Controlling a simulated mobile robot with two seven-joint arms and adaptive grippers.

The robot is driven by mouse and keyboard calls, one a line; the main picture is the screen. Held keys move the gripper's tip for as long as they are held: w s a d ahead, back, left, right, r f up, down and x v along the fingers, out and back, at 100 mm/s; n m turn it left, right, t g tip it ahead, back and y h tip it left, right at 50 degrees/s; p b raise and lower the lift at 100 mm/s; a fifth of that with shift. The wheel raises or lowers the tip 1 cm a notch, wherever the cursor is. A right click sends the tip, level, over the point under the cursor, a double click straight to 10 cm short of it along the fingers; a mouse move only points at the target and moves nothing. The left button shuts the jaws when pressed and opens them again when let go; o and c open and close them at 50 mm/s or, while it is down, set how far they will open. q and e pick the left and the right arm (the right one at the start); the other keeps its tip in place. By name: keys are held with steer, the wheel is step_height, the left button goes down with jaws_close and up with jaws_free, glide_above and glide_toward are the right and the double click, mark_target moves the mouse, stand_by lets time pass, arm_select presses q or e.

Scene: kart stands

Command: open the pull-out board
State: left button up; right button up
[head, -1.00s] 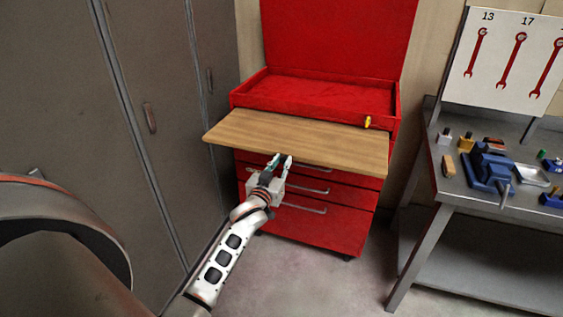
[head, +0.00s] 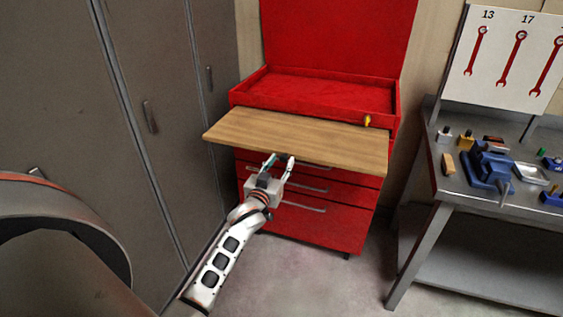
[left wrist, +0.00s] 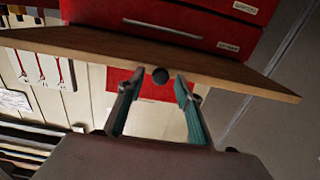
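The wooden pull-out board (head: 300,136) stands out from the red cabinet (head: 325,222), level, below its top tray and above its drawers. It also shows in the left wrist view (left wrist: 225,77), where a dark round knob (left wrist: 160,75) sits at its front edge. My left gripper (head: 279,161) is at the board's front edge, left of its middle. In the left wrist view the fingers of the left gripper (left wrist: 155,90) are apart, with the knob just beyond and between their tips. Nothing is held. My right gripper is not in view.
Grey lockers (head: 140,80) stand close on the left. A metal workbench (head: 432,190) with a blue vise (head: 488,168) and small items stands on the right. A yellow item (head: 367,121) is at the cabinet's tray. The floor (head: 310,285) in front is clear.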

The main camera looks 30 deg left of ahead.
arm_select(q)
steer(key=v, duration=1.1)
steer(key=s+d+f+m+g+h, duration=0.6)
steer(key=s+d+f+m+h, duration=0.1)
steer(key=s+d+f, duration=1.3)
step_height(320, 180, down, 4)
steer(key=shift+s+r+g, duration=0.2)
steer(key=shift+s+g, duration=0.1)
steer(key=shift+s, duration=0.55)
steer(key=shift+a, duration=0.1)
